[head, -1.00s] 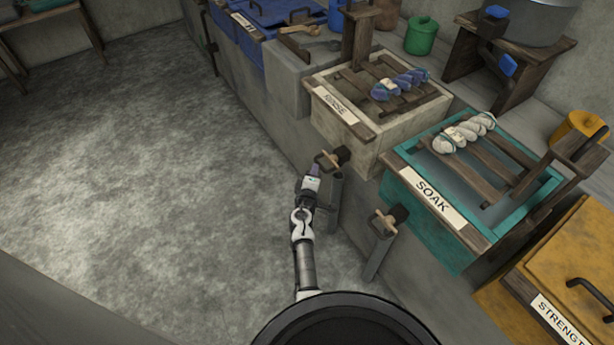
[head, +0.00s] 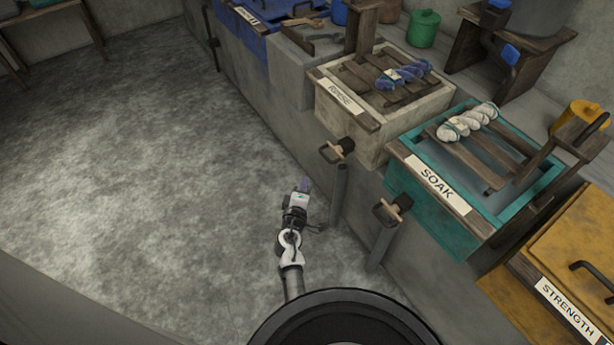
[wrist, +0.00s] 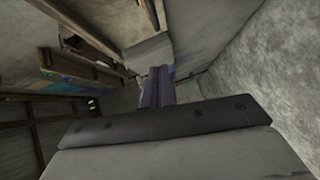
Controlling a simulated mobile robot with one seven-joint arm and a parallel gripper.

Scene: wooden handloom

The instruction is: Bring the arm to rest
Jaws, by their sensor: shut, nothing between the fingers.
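My gripper (head: 304,186) is low in the middle of the head view, in front of the bench and over the open grey floor. It is shut and empty, with its fingers pointing away from my base. In the wrist view the closed purple-grey fingers (wrist: 156,88) stand together beyond the dark gripper body. My arm is partly folded and runs back down to my base. The gripper appears clear of the bench front and of the handles there, though the exact gap cannot be told.
A rinse vat (head: 345,118) and a teal soak vat (head: 437,229) carry yarn skeins on slats. Two handles, one below the rinse vat (head: 338,150) and one below the soak vat (head: 392,209), stick out near my arm. A yellow vat (head: 560,255) stands right. Floor (head: 130,190) is free on the left.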

